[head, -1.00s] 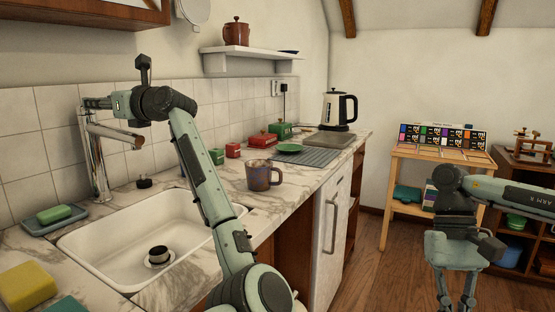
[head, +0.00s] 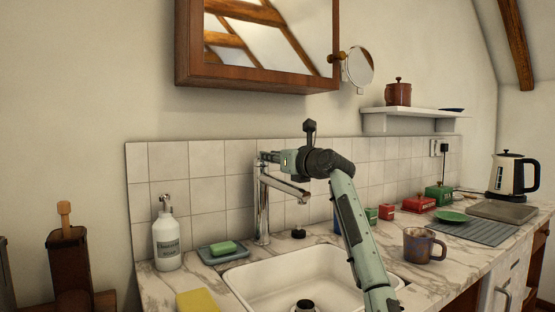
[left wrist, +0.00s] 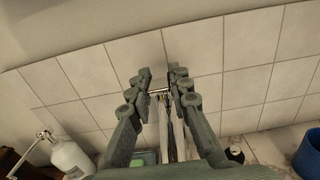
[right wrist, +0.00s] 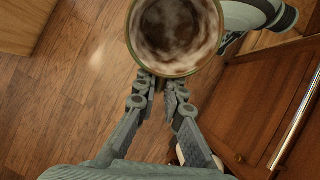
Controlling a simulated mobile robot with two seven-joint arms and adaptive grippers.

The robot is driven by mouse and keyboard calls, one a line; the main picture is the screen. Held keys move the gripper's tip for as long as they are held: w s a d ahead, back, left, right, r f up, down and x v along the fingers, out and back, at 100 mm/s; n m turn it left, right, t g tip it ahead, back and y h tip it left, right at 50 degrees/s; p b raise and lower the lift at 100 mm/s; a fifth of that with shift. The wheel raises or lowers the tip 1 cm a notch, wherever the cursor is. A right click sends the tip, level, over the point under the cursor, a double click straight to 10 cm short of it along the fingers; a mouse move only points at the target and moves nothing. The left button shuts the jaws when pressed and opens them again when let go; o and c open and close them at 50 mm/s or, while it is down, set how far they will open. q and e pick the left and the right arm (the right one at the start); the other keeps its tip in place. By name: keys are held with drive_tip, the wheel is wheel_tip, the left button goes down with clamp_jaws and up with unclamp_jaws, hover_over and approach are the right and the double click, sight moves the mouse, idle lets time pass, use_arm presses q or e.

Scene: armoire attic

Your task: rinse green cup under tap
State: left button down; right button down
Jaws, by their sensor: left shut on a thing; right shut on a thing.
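The metal tap (head: 262,210) stands behind the white sink (head: 290,275). My left gripper (head: 268,157) is at the top of the tap, and in the left wrist view its fingers (left wrist: 160,85) are closed on the tap's lever (left wrist: 160,91). I see no water below the spout. My right gripper (right wrist: 161,84) is shut on a cup (right wrist: 175,30) with a greenish rim. The cup's inside is stained brown and white; its outer wall is mostly hidden. The cup is over wooden floor, outside the head view.
A soap dispenser (head: 166,238), a soap dish (head: 222,256) and a yellow sponge (head: 197,301) are left of the tap. A drain piece (head: 305,306) is in the basin. A wooden cabinet (right wrist: 250,110) is close to my right gripper.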

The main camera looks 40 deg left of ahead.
use_arm(q)
drive_tip(key=shift+a+r+h+p, duration=0.1)
drive_tip(key=shift+r+h+p, duration=0.35)
drive_tip(key=shift+p, duration=0.35)
use_arm(e)
drive_tip(key=shift+r, duration=0.8)
use_arm(q)
drive_tip(key=shift+f, duration=0.25)
use_arm(e)
drive_tip(key=shift+f, duration=0.15)
use_arm(q)
drive_tip(key=c, duration=1.4)
unclamp_jaws()
drive_tip(key=v, duration=1.2)
drive_tip(key=shift+w+r, duration=0.1)
